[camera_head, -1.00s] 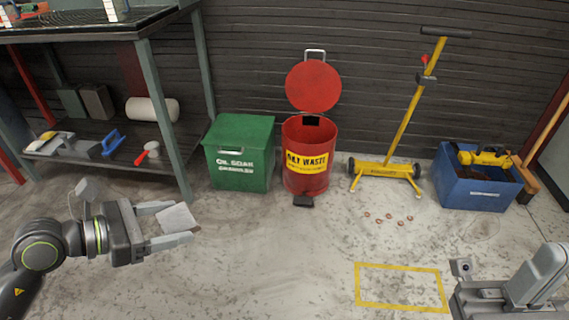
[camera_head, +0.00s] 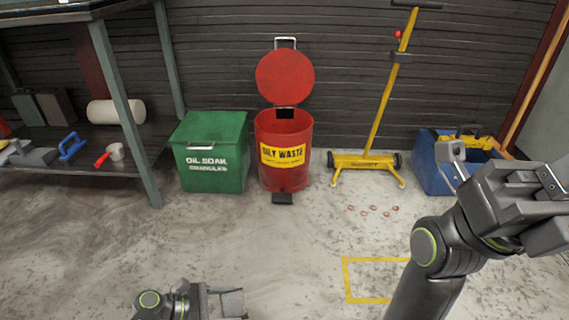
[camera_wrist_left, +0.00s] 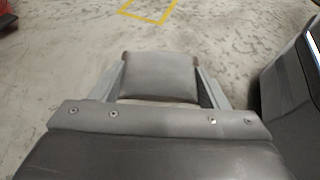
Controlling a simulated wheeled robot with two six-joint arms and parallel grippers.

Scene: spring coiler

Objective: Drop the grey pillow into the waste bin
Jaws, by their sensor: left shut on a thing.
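The grey pillow (camera_wrist_left: 160,76) sits between the two fingers of my left gripper (camera_wrist_left: 160,88), which is shut on it. In the head view the left gripper (camera_head: 228,303) is low at the bottom edge, with the pillow (camera_head: 233,304) partly cut off by the frame. The red waste bin (camera_head: 285,178), labelled "OILY WASTE", stands against the wall with its round lid (camera_head: 285,78) raised and its mouth open. The left gripper is in front of the bin and apart from it. My right gripper (camera_head: 545,195) is at the right edge; its fingertips are unclear.
A green "OIL SOAK" box (camera_head: 212,160) stands left of the bin, and a yellow wheeled stand (camera_head: 378,130) to its right. A blue crate (camera_head: 432,175) is farther right. Several small rings (camera_head: 373,210) lie on the floor. A shelf (camera_head: 130,105) is at left. Floor before the bin is clear.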

